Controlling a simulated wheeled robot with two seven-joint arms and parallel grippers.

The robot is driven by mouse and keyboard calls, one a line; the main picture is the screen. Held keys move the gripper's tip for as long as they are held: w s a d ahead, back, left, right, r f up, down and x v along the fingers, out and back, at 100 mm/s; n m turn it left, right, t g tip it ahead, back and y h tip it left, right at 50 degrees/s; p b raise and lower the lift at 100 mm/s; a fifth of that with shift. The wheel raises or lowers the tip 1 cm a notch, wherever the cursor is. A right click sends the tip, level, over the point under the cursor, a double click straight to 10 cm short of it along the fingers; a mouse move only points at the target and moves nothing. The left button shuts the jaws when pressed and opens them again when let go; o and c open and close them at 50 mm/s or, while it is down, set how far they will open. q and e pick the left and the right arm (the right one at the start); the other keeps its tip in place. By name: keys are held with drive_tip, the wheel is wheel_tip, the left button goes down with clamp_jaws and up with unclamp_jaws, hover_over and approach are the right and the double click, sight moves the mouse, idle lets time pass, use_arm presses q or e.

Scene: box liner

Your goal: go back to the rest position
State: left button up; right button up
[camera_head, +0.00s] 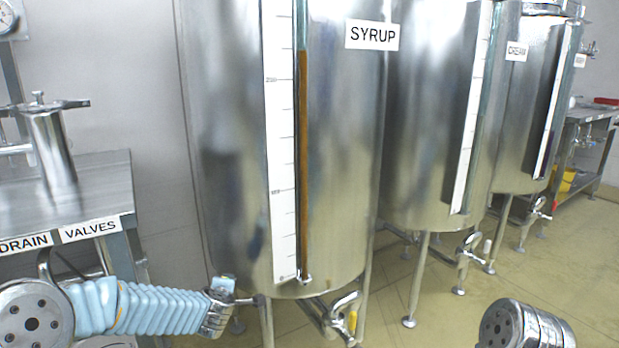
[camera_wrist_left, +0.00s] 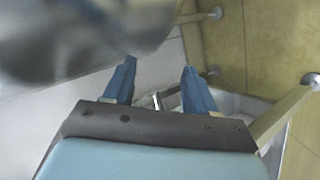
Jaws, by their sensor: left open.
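My left arm comes in from the left in the head view, and its gripper (camera_head: 232,291) is low in front of the syrup tank (camera_head: 225,130), near the tank's lower left edge. In the left wrist view the two blue fingers of this gripper (camera_wrist_left: 158,68) stand apart with nothing held between them. Part of a metal fitting shows beyond the gap, and I cannot tell how far off it is. My right gripper is out of view; only a metal part of my right arm shows at the lower right of the head view.
The syrup tank's outlet valve (camera_head: 345,305) with a yellow handle is right of my left gripper. More steel tanks (camera_head: 425,120) stand to the right on legs. A steel bench (camera_head: 100,180) labelled drain valves is at the left. Open floor (camera_head: 450,325) lies at the lower right.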

use_arm(q)
drive_tip(key=s+d+f+m+g+h, duration=0.1)
drive_tip(key=s+d+f+m, duration=0.2)
drive_tip(key=f, duration=0.4)
drive_tip(key=s+d+f+m+g+h, duration=0.1)
drive_tip(key=s+f+m+g+h, duration=0.1)
drive_tip(key=s+f, duration=0.35)
drive_tip(key=s+d+f+m+g+h, duration=0.1)
drive_tip(key=s+f+m+g, duration=0.1)
drive_tip(key=s+f, duration=0.3)
drive_tip(key=s+d+f+m+g+h, duration=0.1)
drive_tip(key=s+f, duration=0.5)
drive_tip(key=s, duration=0.7)
drive_tip(key=s+d+f+m+g+h+p, duration=0.1)
drive_tip(key=s+d+f+m+g, duration=0.2)
drive_tip(key=s, duration=0.6)
wheel_tip(320, 180, down, 3)
drive_tip(key=m+g, duration=0.2)
drive_tip(key=m, duration=0.2)
drive_tip(key=shift+d, duration=0.25)
